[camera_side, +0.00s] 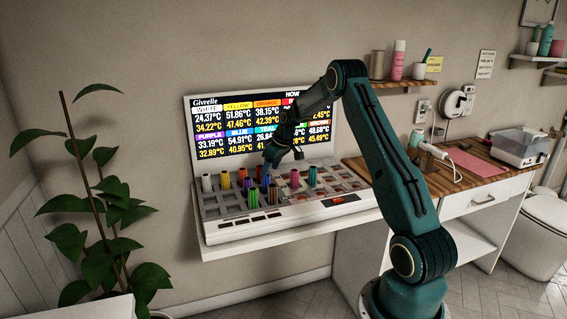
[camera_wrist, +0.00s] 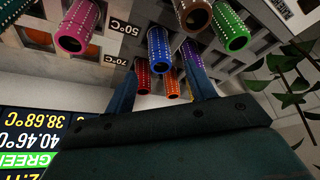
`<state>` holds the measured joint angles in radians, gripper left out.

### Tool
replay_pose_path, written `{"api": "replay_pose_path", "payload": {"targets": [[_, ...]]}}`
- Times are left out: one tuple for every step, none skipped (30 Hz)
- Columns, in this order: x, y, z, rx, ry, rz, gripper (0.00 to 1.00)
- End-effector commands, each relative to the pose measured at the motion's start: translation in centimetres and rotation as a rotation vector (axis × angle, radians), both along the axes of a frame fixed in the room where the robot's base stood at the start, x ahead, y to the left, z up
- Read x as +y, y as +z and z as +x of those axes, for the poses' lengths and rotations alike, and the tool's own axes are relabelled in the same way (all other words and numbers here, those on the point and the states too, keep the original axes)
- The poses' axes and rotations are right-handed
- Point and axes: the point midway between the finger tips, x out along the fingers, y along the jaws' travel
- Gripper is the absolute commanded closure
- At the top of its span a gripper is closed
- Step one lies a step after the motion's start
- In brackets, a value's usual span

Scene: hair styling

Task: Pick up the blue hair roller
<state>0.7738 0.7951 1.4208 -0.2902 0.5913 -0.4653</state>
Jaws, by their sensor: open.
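The blue hair roller (camera_wrist: 159,50) stands among other rollers in the heated tray. In the wrist view it shows between and slightly beyond the fingertips of my gripper (camera_wrist: 161,66). In the side view the blue roller (camera_side: 265,185) is small, behind the brown and green ones. My gripper (camera_side: 271,165) is open and empty, pointing down above the rollers. I cannot tell the exact gap between fingers and roller.
Brown (camera_wrist: 191,15), green (camera_wrist: 230,30), pink (camera_wrist: 76,28), purple (camera_wrist: 192,55), red (camera_wrist: 142,75) and orange (camera_wrist: 171,80) rollers stand close around. A temperature screen (camera_side: 235,125) rises behind the tray (camera_side: 222,228). Slots on the tray's right look empty.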

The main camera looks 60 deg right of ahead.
Motion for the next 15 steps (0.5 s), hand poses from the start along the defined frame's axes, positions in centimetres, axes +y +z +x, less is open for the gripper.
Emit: {"api": "replay_pose_path", "payload": {"targets": [[0.0, -0.5, 0.2, 0.0, 0.001, 0.0, 0.45], [0.0, -0.7, 0.3, 0.001, 0.001, 0.001, 0.45], [0.0, -0.9, 0.4, 0.001, 0.001, 0.001, 0.45], [0.0, -1.0, 0.4, 0.001, 0.0, 0.001, 0.45], [0.0, -1.1, 0.4, 0.001, 0.0, 0.0, 0.45], [0.0, -1.2, 0.5, 0.001, 0.0, 0.0, 0.45], [0.0, -1.2, 0.5, 0.0, 0.0, 0.0, 0.45], [0.0, -1.2, 0.5, 0.0, 0.0, 0.0, 0.45], [0.0, -1.2, 0.5, 0.0, 0.0, 0.0, 0.45], [0.0, -1.2, 0.5, 0.0, 0.0, 0.0, 0.45], [0.0, -1.2, 0.5, 0.0, 0.0, 0.0, 0.45], [0.0, -1.3, 0.5, 0.0, 0.0, 0.0, 0.45], [0.0, -1.4, 0.5, 0.001, 0.0, 0.0, 0.45], [0.0, -1.5, 0.6, 0.001, 0.0, 0.0, 0.45], [0.0, -1.7, 0.6, 0.001, 0.0, 0.0, 0.45]]}}
